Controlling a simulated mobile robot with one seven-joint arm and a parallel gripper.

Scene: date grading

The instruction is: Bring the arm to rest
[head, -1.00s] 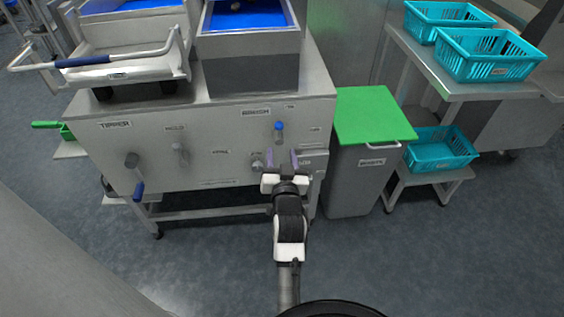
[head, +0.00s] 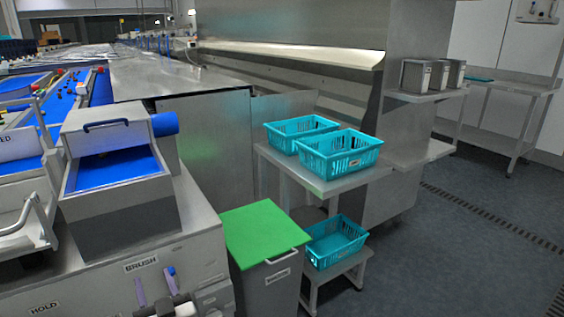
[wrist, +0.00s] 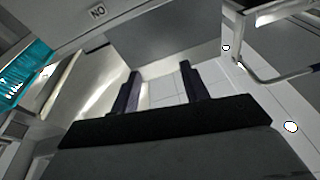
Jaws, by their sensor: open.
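My gripper (head: 156,287) shows at the bottom left of the head view, in front of the machine's panel near the BRUSH label. Its two purple-grey fingers stand apart with nothing between them. The blue knob (head: 171,271) shows close beside the right finger; whether they touch cannot be told. In the wrist view the dark fingers (wrist: 162,88) are also spread and empty, with pale surfaces beyond them. Most of my arm is below the head view.
A bin with a green lid (head: 264,232) stands right of the machine (head: 205,262). Turquoise crates sit on a steel table (head: 330,184) and a low stool (head: 338,268). Three grey containers (head: 440,75) stand on a shelf. The floor (head: 450,250) at the right is clear.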

